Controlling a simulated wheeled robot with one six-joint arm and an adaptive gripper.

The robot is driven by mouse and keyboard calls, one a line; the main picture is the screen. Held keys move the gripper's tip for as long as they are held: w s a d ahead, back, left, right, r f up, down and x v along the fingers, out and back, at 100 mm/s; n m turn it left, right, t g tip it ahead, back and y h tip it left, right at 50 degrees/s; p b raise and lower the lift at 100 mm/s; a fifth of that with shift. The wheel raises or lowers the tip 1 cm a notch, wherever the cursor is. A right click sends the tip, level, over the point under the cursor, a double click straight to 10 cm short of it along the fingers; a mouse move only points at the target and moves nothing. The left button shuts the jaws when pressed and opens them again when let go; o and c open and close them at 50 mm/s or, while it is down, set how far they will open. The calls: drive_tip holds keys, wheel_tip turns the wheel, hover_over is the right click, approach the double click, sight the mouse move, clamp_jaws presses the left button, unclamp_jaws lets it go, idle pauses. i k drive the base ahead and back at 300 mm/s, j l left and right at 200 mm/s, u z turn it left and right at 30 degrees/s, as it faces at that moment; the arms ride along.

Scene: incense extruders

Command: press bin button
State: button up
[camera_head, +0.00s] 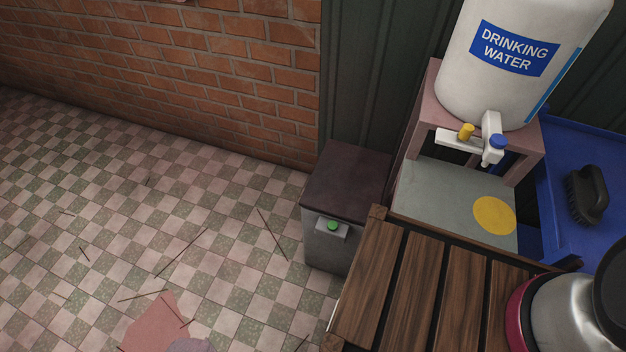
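A grey bin (324,246) with a dark brown lid (347,180) stands on the floor against the dark green corrugated wall. Its lid is closed. A green button (333,226) sits on a small light-grey bracket on the bin's front face, just below the lid. The bin's right side is partly hidden behind the wooden slatted table.
The slatted table (412,282) stands close in front of the bin on the right. A pink stand holds a drinking water container (485,85) with a tap. A black brush (587,194) lies on a blue surface (548,170). The checkered floor (130,200) left of the bin is mostly open, with thin sticks.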

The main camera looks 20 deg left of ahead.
sight(331, 226)
drive_tip(key=l+u, duration=0.15)
drive_tip(key=u, duration=0.3)
drive_tip(key=k+l+u, duration=0.1)
drive_tip(key=u, duration=0.35)
drive_tip(key=k+l+u, duration=0.2)
drive_tip(key=k, duration=0.15)
drive_tip(key=k+j, duration=0.15)
drive_tip(key=k, duration=0.25)
